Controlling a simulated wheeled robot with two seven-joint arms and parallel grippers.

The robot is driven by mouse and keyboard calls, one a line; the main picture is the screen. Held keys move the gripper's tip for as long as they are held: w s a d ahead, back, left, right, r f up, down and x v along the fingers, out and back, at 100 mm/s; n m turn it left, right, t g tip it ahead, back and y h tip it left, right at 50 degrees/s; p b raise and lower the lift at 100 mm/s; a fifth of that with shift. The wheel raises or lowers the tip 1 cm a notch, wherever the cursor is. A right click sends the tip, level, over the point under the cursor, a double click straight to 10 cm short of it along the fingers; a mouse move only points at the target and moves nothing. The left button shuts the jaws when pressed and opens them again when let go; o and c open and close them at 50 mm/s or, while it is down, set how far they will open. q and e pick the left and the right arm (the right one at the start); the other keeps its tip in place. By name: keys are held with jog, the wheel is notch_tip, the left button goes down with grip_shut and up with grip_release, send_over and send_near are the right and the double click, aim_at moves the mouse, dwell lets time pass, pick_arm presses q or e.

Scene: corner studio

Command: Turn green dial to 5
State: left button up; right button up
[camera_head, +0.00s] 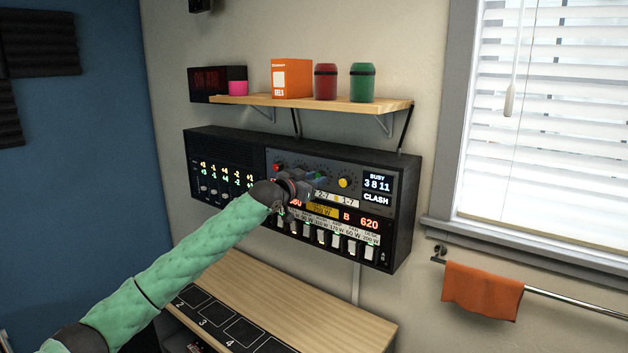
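A black control panel (398,215) is mounted on the wall below a shelf. A red dial (278,168) and a yellow dial (344,182) show on its upper face. Between them, a small green part (321,181), which looks like the green dial, shows at the tip of my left gripper (316,181). The gripper covers most of that area, so the dial's pointer cannot be read. My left arm comes in from the lower left in a green sleeve. Whether the fingers touch or grip the dial cannot be told. My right gripper is not in view.
A wooden shelf (390,104) above the panel holds an orange box (292,79), a red canister (325,82) and a green canister (362,83). White switches (337,241) line the panel's lower part. A wooden bench (330,318) stands below. An orange towel (481,291) hangs at right.

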pick_arm(q)
jog(key=shift+c, duration=1.4)
